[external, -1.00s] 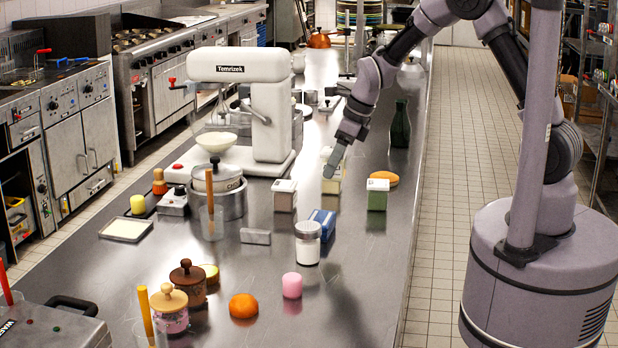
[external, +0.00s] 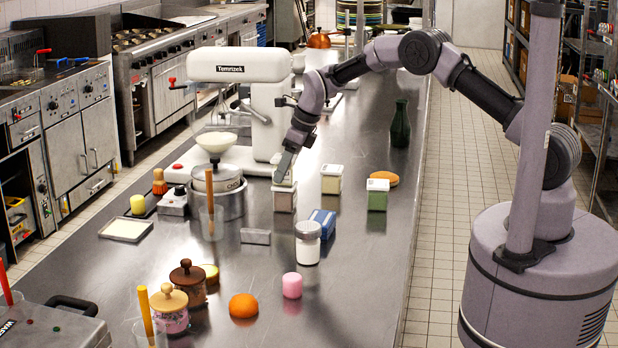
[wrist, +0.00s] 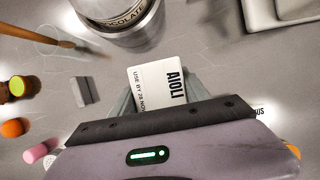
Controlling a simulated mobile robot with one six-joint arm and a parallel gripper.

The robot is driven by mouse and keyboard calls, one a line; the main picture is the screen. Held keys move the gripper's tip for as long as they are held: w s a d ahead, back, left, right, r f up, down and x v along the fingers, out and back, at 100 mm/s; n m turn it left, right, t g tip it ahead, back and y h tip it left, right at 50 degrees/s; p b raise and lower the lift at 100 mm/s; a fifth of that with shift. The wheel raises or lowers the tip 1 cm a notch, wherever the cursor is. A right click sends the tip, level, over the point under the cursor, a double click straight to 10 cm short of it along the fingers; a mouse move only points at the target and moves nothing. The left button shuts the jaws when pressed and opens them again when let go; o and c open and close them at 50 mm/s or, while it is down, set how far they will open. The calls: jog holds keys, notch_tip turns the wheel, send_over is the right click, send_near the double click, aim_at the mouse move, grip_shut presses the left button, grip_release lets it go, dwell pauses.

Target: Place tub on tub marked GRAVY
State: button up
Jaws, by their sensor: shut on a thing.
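A square tub with a white lid and brownish sides (external: 284,200) stands on the steel counter. My gripper (external: 286,178) is at its top, with the jaws closed around it. In the wrist view its white lid (wrist: 160,88) reads AIOLI and sits between my fingers (wrist: 158,100). A cream tub with a white lid (external: 331,183) stands behind it to the right. A green tub with a white lid (external: 377,197) stands further right. No label reading GRAVY is legible. Part of another label, ending in "US", shows beside my gripper in the wrist view.
A steel pot (external: 217,200) and a white mixer (external: 270,120) stand to the left and behind. A yellow-orange oval item (external: 385,178) lies behind the green tub. The right front counter is clear.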

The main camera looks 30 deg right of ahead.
jog(key=o, duration=1.6)
jog(key=shift+f, duration=0.15)
jog(key=shift+c, duration=0.2)
jog(key=s+d+r+n+p, duration=0.15)
jog(key=s+d+r, duration=0.3)
jog(key=r, duration=0.55)
jog(key=s+d+r+n+p, duration=0.1)
jog(key=s+d+r+n, duration=0.3)
jog(key=r, duration=0.7)
jog(key=s+d+r+n+t, duration=0.1)
jog(key=s+d+r+n, duration=0.25)
jog(key=s, duration=0.35)
jog(key=s+d+r+n+t, duration=0.1)
jog(key=s+d+r+n, duration=0.25)
jog(key=s, duration=0.45)
jog(key=s+d+f+n, duration=0.2)
jog(key=s+n, duration=0.3)
jog(key=s, duration=0.3)
jog(key=s+d+f+n+h, duration=0.1)
jog(key=s+d+f+n, duration=0.1)
jog(key=s+n, duration=0.3)
jog(key=s+d, duration=0.1)
jog(key=s, duration=0.3)
jog(key=shift+s+d+f+t, duration=0.15)
jog(key=shift+d+t, duration=0.05)
jog(key=shift+t, duration=0.1)
